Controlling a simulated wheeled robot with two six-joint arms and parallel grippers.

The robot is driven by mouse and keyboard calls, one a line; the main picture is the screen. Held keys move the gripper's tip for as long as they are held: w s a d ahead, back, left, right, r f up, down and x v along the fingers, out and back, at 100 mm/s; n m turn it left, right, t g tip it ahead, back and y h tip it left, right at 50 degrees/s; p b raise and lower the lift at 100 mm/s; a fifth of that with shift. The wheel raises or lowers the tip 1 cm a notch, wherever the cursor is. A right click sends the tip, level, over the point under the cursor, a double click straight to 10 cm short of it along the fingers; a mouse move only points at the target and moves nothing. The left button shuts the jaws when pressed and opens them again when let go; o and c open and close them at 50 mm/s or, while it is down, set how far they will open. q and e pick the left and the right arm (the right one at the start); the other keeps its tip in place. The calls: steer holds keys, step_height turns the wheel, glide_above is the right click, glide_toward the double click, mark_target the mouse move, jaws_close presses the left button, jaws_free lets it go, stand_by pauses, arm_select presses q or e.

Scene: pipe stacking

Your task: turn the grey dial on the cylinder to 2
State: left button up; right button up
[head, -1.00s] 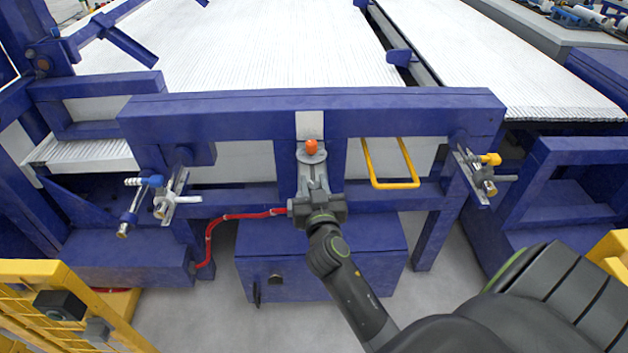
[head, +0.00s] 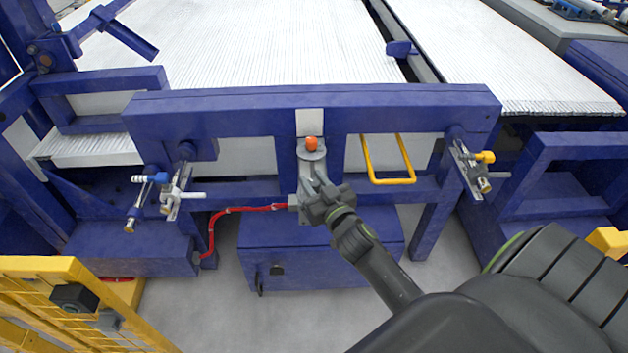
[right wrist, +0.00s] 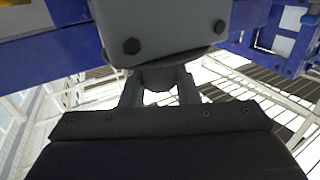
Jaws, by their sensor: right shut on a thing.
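The cylinder (head: 306,178) is a grey upright unit on the middle post of the blue frame, with an orange knob (head: 311,144) above a round grey plate. My right gripper (head: 315,198) reaches it from below right and is shut on a grey part at its lower end, which I take to be the dial. The gripper covers most of that part, and no numbers can be read. In the right wrist view, the two fingers (right wrist: 160,92) close on a round part under a grey bolted block (right wrist: 160,30). My left gripper is not in view.
The blue frame (head: 230,115) spans the front of the white conveyor beds (head: 270,50). A red hose (head: 240,209) runs left from the cylinder. A yellow handle (head: 390,180) hangs to the right. A blue cabinet (head: 330,255) stands below, and a yellow fence (head: 40,290) is at the lower left.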

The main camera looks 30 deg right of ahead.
steer(key=o, duration=1)
steer(key=shift+c, duration=0.2)
steer(key=s+a+b, duration=0.2)
steer(key=s, duration=1.5)
steer(key=shift+s+b, duration=0.15)
steer(key=shift+b, duration=0.25)
